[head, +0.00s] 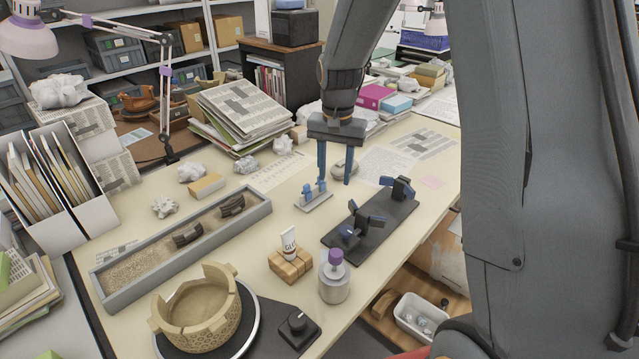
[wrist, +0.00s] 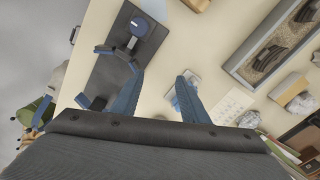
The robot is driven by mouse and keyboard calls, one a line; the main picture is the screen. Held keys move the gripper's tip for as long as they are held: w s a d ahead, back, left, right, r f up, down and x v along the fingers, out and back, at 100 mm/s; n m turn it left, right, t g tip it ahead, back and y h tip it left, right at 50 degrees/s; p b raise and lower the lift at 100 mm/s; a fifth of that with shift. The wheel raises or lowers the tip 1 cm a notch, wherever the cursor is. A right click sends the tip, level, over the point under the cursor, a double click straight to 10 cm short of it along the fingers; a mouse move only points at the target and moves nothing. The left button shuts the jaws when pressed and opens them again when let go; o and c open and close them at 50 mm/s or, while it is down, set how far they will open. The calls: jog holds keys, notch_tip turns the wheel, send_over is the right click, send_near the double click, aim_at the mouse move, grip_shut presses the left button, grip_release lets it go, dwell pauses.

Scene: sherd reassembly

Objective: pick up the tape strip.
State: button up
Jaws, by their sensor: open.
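A small pale rack (head: 316,203) with light blue upright pieces (head: 308,190) stands on the table; these may be tape strips, but they are too small to tell for sure. My gripper (head: 335,180) points down just right of and above this rack, with its two blue fingers apart and nothing between them. In the wrist view my gripper (wrist: 160,80) shows open over bare table. The light blue pieces show in the wrist view, partly hidden behind the right finger. A grey stone-like lump (head: 343,167) sits behind the fingers.
A black board with clamps (head: 345,250) lies right of the rack. A long sand tray (head: 125,290) with dark sherds is to the left. In front are a glue tube (head: 289,243) on a wooden block, a purple-capped bottle (head: 334,280) and a tan pot (head: 200,318) on a turntable.

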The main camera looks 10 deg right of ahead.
aim_at(320, 183)
jog(key=w+f+m, duration=0.1)
jog(key=w+f, duration=0.1)
jog(key=w, duration=0.2)
jog(key=w+f+m, duration=0.2)
jog(key=w, duration=0.3)
jog(key=w+f+m+b, duration=0.1)
jog(key=w+f+m, duration=0.1)
jog(key=w, duration=0.3)
jog(key=shift+w+d, duration=0.1)
jog(key=shift+w, duration=0.15)
jog(key=shift+w+f+p, duration=0.15)
jog(key=shift+f+p, duration=0.55)
jog(key=shift+f, duration=1.15)
jog(key=shift+w+f+p, duration=0.1)
jog(key=shift+f+p, duration=0.6)
jog(key=shift+f, duration=1.15)
jog(key=shift+c, duration=0.2)
jog(key=c, duration=0.8)
